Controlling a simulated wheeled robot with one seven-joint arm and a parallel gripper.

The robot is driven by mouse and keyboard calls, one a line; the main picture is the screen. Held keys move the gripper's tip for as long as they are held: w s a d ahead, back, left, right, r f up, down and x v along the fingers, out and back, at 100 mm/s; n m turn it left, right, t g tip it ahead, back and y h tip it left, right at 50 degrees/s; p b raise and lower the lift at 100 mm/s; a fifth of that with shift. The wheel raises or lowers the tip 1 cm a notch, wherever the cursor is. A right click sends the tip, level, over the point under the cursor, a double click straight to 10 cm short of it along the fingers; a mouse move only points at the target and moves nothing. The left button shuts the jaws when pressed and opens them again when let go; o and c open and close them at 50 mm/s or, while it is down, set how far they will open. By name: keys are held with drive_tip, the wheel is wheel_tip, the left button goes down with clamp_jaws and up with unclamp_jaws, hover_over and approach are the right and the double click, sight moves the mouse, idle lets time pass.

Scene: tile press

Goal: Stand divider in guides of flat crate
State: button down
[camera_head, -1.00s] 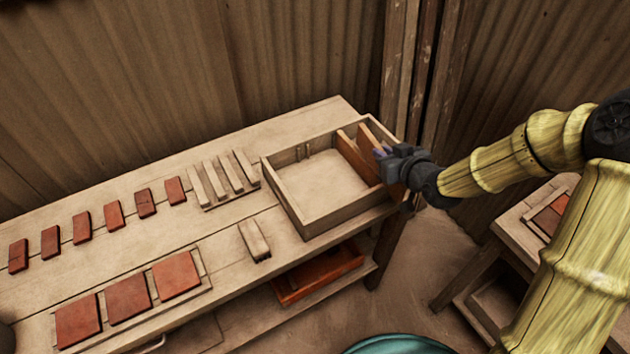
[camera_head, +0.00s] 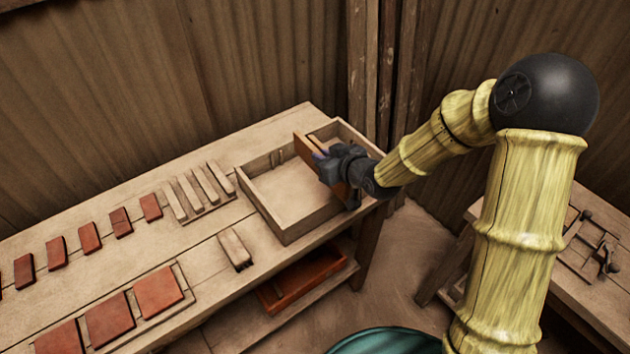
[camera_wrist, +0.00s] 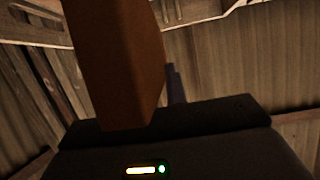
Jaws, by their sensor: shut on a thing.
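The flat crate (camera_head: 312,223) is a shallow open wooden box at the right end of the bench. Small upright guides (camera_head: 277,158) show on its back wall. My gripper (camera_head: 326,165) is shut on a brown divider (camera_head: 306,148) over the right half of the crate. The divider is on edge, and its far end reaches the crate's back wall in the picture. My gripper hides its near part, and I cannot tell whether its lower edge touches the crate. In the wrist view the divider (camera_wrist: 115,65) rises from between the jaws.
Behind the divider, another wooden piece (camera_head: 318,142) shows partly in the crate's right side. Left of the crate are a rack of pale strips (camera_head: 207,185), a small wooden block (camera_head: 235,248) and red tiles (camera_head: 90,238). A red tray (camera_head: 303,280) lies on the shelf below.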

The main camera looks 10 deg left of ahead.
drive_tip(key=w+a+b, duration=0.1)
drive_tip(key=a, duration=0.5)
drive_tip(key=shift+w+a+r, duration=0.2)
drive_tip(key=shift+a, duration=0.1)
hover_over(301, 193)
drive_tip(key=shift+f, duration=2.95)
drive_tip(key=shift+f+p, duration=0.4)
drive_tip(key=shift+f, duration=1.65)
drive_tip(key=shift+s, duration=0.1)
